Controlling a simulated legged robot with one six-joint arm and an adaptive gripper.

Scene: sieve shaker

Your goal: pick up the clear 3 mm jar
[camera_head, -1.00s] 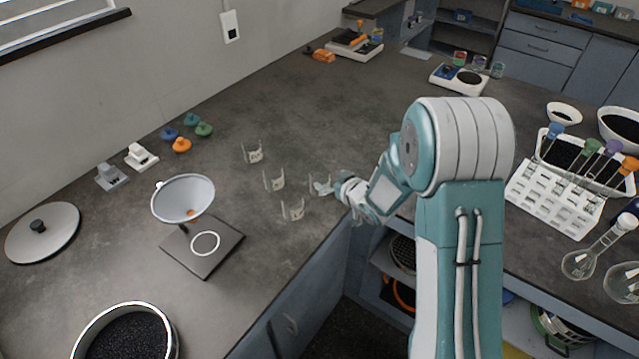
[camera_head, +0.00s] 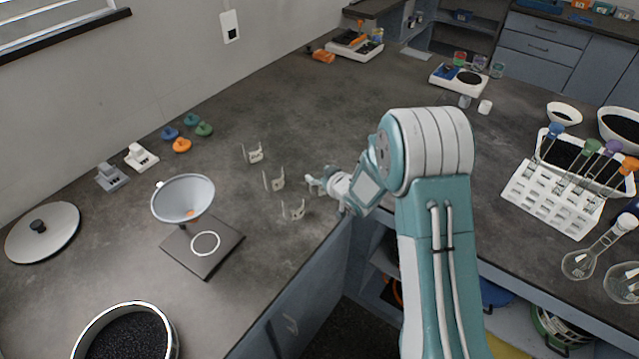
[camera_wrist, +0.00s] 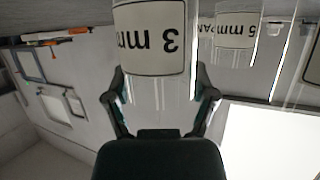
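The clear 3 mm jar (camera_wrist: 158,92) fills the middle of the wrist view, its white label upside down. My gripper (camera_wrist: 160,88) has one finger on each side of it. The fingers look open around the jar, but contact with its walls is hard to judge. In the head view my gripper (camera_head: 317,184) is low over the counter near its front edge. The jar there is mostly lost among the fingers.
Other clear jars (camera_head: 253,153), (camera_head: 274,181) and (camera_head: 293,210) stand close left of my gripper. A funnel stand (camera_head: 203,252) is further left. A white tube rack (camera_head: 553,200) stands right.

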